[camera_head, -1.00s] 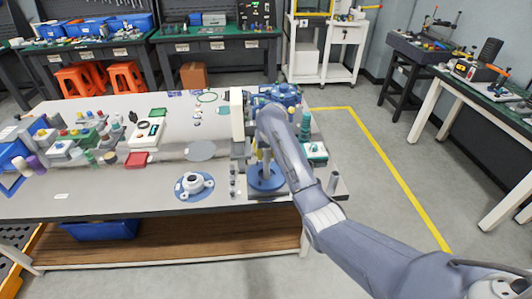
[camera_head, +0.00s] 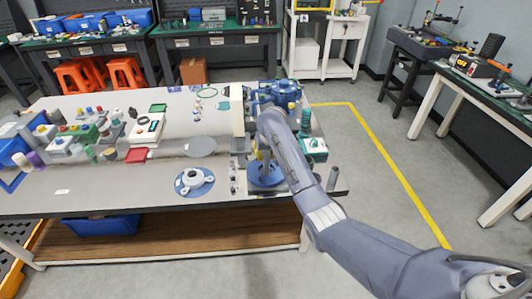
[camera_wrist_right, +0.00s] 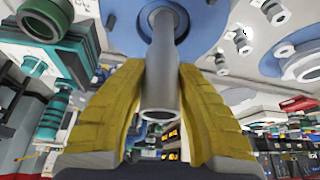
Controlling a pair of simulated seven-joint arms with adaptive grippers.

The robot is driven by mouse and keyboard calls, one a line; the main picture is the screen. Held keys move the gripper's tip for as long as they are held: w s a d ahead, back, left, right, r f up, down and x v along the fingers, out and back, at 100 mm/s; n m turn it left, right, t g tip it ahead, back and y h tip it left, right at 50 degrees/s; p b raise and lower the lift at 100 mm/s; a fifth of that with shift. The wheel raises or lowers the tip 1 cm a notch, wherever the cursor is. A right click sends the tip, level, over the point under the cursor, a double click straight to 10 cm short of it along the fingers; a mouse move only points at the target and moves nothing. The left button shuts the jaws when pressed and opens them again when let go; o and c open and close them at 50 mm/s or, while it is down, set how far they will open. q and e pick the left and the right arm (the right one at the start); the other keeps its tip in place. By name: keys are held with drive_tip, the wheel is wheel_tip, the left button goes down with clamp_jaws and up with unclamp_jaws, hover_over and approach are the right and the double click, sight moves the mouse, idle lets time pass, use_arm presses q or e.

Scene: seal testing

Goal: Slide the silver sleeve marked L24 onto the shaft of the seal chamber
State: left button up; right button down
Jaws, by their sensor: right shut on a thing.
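In the right wrist view, a plain silver sleeve (camera_wrist_right: 161,88) stands between the yellow fingers of my right gripper (camera_wrist_right: 160,72), which is shut on it. Its open end faces the camera. Its far end meets a grey round collar (camera_wrist_right: 177,12) on the blue disc of the seal chamber (camera_wrist_right: 208,25). I cannot tell how far it is around the shaft. No L24 mark is legible. In the head view, my right gripper (camera_head: 262,160) is over the blue seal chamber base (camera_head: 267,177), and my forearm hides part of it. My left gripper is out of view.
A flanged white part on a blue disc (camera_head: 195,182) lies left of the chamber. Several small posts (camera_head: 233,180) stand between them. A teal box (camera_head: 315,150) and a blue machine (camera_head: 275,95) are close by. A grey round plate (camera_head: 201,146) lies farther left. The table's front left is mostly clear.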

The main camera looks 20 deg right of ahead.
sight(266, 166)
drive_tip(key=shift+f, duration=0.8)
idle(0.4)
drive_tip(key=shift+f, duration=0.7)
drive_tip(key=shift+f, duration=1.75)
idle(1.4)
drive_tip(key=c, duration=1)
unclamp_jaws()
drive_tip(key=shift+s+a, duration=0.1)
wheel_tip(266, 166, up, 3)
drive_tip(key=shift+f, duration=0.2)
drive_tip(key=shift+r, duration=3.2)
